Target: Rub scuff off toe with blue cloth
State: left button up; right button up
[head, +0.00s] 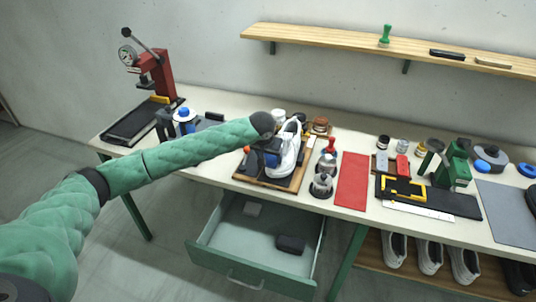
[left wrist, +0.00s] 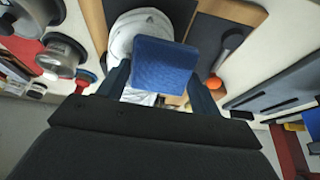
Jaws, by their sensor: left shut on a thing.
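A white shoe (head: 288,150) rests on a dark mat on a wooden board (head: 292,184) on the bench. My left gripper (head: 264,148) is beside the shoe, at its left side. In the left wrist view the gripper (left wrist: 160,88) is shut on a blue cloth (left wrist: 163,62), which is a folded square pad between the fingers. The cloth is in front of the white rounded end of the shoe (left wrist: 128,32) and hides part of it. I cannot tell if cloth and shoe touch. No scuff can be made out. My right gripper is out of view.
An open drawer (head: 250,282) juts out below the board. A red mat (head: 352,181) and small jars (head: 322,184) lie to the right. A red press (head: 155,75) stands at the left end. A brush (left wrist: 231,42) lies beside the shoe. A shelf (head: 330,40) hangs above.

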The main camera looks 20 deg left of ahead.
aim_at(286, 163)
pick_arm(q)
jog(key=shift+s+d+r+p, duration=0.1)
jog(key=shift+d+p, duration=0.3)
jog(key=shift+d, duration=0.25)
jog(key=shift+s+d+r+p, duration=0.1)
jog(key=shift+d+p, duration=0.25)
jog(key=shift+d, duration=0.3)
jog(key=shift+d+f+p, duration=0.2)
jog(key=shift+d+p, duration=0.75)
jog(key=shift+d, duration=0.75)
jog(key=shift+f+p, duration=0.1)
jog(key=shift+p, duration=0.3)
jog(key=shift+w+a+p, duration=0.1)
jog(key=shift+a+p, duration=1.65)
jog(key=shift+a, duration=1.4)
jog(key=shift+r, duration=0.2)
jog(key=p+v, duration=0.2)
jog(key=v, duration=0.1)
jog(key=shift+r+p, duration=0.1)
jog(key=shift+p, duration=0.25)
jog(key=shift+r, duration=0.1)
jog(key=shift+v, duration=1.3)
